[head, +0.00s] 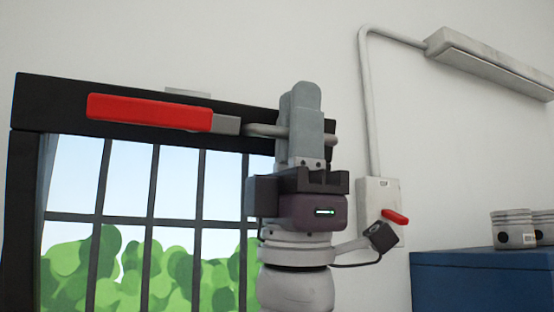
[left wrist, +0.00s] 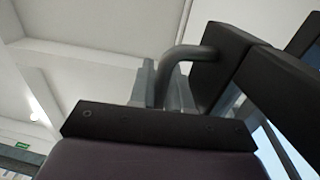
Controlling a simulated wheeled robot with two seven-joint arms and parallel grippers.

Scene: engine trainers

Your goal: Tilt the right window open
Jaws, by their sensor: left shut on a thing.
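The window (head: 150,206) fills the left of the head view, with a black frame, dark bars and green foliage behind the glass. In the left wrist view, the fingers (left wrist: 165,88) are around the rod (left wrist: 184,52), which bends toward the black frame (left wrist: 218,62). I cannot make out a gap at the window's top edge. My right gripper is out of view.
A grey wall box (head: 378,192) with a small red lever (head: 395,216) is right of my left wrist. A conduit (head: 367,100) rises from it to a lamp (head: 490,62). Metal pistons (head: 512,228) stand on a blue cabinet (head: 480,280) at the lower right.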

